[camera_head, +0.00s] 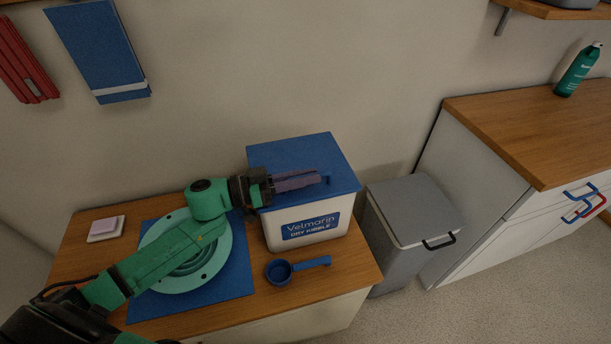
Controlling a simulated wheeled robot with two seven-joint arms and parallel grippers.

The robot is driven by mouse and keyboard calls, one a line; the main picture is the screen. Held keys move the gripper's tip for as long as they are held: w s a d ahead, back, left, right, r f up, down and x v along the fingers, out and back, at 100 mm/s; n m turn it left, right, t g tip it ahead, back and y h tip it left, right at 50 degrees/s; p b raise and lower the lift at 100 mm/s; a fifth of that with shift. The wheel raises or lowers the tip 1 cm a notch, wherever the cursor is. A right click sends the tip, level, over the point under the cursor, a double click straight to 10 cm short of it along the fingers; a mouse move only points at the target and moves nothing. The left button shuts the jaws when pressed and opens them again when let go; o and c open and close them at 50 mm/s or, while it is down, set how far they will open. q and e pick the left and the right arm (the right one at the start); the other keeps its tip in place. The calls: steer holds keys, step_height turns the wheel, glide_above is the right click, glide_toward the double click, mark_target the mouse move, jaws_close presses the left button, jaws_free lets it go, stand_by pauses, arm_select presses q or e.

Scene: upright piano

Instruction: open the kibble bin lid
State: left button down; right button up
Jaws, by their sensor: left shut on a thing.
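The kibble bin (308,224) is a white box labelled "Velmarin Dry Kibble" on the wooden cabinet top. Its blue lid (305,149) lies flat on it and looks closed. My left gripper (322,180) reaches in from the left over the lid's front part. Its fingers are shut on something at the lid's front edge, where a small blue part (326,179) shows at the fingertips. The fingers hide most of what they hold. My right gripper does not show.
A blue scoop (281,270) lies in front of the bin. A green slow-feeder bowl (185,282) sits on a blue mat (237,283) under my left arm. A grey bin (413,208) stands to the right. A pink sponge (106,225) lies at the left.

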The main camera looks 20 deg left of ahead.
arm_select(q)
step_height(320, 180, up, 7)
steer(key=w+a+n+p, duration=0.15)
steer(key=n+p, duration=0.25)
steer(key=p, duration=0.6)
step_height(320, 180, up, 4)
steer(key=n+p, duration=0.3)
steer(key=p, duration=0.2)
glide_above(298, 167)
steer(key=w+a+r+n+b, duration=0.3)
steer(key=w+a+n+b, duration=0.3)
steer(key=w, duration=0.6)
steer(key=shift+a+r+n+b, duration=0.35)
steer(key=shift+a+b, duration=0.45)
steer(key=shift+b, duration=0.2)
steer(key=c, duration=0.9)
jaws_free()
